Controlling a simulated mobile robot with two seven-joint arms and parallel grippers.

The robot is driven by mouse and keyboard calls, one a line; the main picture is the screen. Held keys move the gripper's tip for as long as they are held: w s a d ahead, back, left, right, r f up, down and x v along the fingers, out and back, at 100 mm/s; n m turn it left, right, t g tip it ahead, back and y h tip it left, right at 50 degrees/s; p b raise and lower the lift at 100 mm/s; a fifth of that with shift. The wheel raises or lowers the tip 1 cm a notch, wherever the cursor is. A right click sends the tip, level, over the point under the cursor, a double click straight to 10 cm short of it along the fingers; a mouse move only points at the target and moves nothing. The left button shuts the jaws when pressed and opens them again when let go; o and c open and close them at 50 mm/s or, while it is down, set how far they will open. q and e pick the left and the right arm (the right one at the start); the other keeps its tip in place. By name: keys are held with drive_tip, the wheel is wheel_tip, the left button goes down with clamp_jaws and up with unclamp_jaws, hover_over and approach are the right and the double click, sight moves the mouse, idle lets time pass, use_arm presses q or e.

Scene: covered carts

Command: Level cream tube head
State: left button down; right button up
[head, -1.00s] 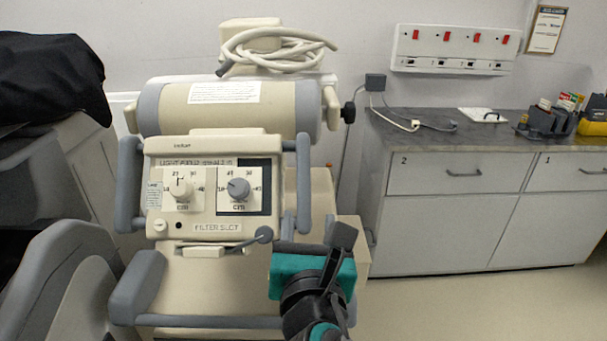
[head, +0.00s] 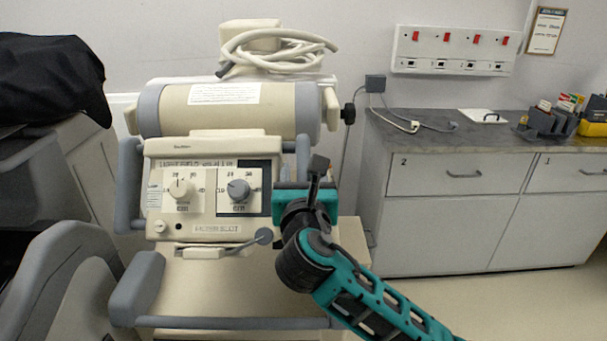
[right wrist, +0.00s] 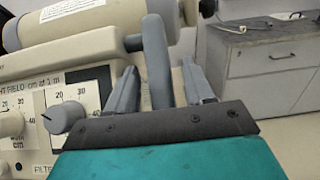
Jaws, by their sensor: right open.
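The cream tube head has a horizontal cylinder (head: 240,112) with grey end bands and a front control panel (head: 165,213) with two dials. From side to side it looks near level; its forward tilt I cannot tell. Grey upright handles flank the panel: the left handle (head: 129,185) and the right handle (head: 303,150). My right gripper (head: 305,172) is open at the right handle and hides its lower part. In the right wrist view, the right handle (right wrist: 157,62) stands between the two spread fingers (right wrist: 160,80). My left gripper is not in view.
A coiled pale cable (head: 275,52) lies on top of the unit. A grey front bar (head: 235,323) runs below the panel. A dark cover (head: 50,75) drapes a cart at left. A grey cabinet (head: 450,235) stands at right, with open floor before it.

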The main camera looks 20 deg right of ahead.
drive_tip(key=shift+w, duration=0.1)
drive_tip(key=shift+c, duration=0.3)
clamp_jaws()
idle(0.4)
